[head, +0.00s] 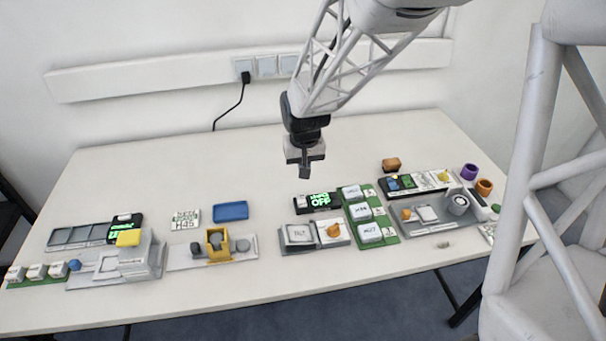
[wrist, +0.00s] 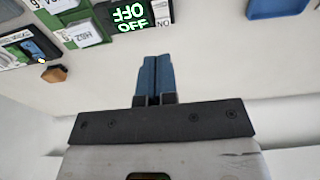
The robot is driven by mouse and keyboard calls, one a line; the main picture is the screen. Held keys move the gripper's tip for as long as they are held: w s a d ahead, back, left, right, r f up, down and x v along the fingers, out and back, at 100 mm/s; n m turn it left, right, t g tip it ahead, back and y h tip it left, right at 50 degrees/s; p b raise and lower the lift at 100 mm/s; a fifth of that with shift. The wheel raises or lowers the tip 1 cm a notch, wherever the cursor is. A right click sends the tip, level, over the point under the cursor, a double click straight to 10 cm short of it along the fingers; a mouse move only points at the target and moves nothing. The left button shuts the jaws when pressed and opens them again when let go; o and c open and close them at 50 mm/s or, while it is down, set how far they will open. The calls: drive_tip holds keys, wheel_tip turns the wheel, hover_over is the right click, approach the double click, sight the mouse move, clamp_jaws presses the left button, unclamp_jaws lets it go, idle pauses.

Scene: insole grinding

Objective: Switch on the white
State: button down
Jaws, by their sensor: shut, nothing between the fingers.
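A black panel with a green display (head: 320,199) reading OFF stands at the middle of the table. A small white block, perhaps a switch (head: 300,202), sits at the panel's left end. The wrist view shows the display (wrist: 130,14) upside down with two OFF lines, and the white block (wrist: 161,9) beside it. My gripper (head: 305,174) is shut and empty, pointing down above the table behind the panel, touching nothing. In the wrist view its blue fingers (wrist: 154,72) are together, just short of the panel.
Green board with white blocks (head: 369,233) adjoins the panel's right side. A grey tray with an orange knob (head: 334,230) lies in front. A blue tray (head: 231,211) is left. A brown block (head: 391,164) is behind right. The table's back is mostly clear.

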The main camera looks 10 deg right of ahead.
sight(300, 195)
drive_tip(key=shift+s+r, duration=0.1)
drive_tip(key=shift+r, duration=0.6)
drive_tip(key=shift+w+a+r+t, duration=0.1)
drive_tip(key=shift+w+t, duration=0.4)
drive_tip(key=shift+w, duration=0.1)
idle(0.4)
drive_tip(key=shift+w+f, duration=0.4)
drive_tip(key=shift+f, duration=1.9)
drive_tip(key=shift+w+f, duration=0.4)
drive_tip(key=shift+f, duration=1.9)
drive_tip(key=shift+w+f, duration=0.4)
drive_tip(key=shift+f, duration=1.9)
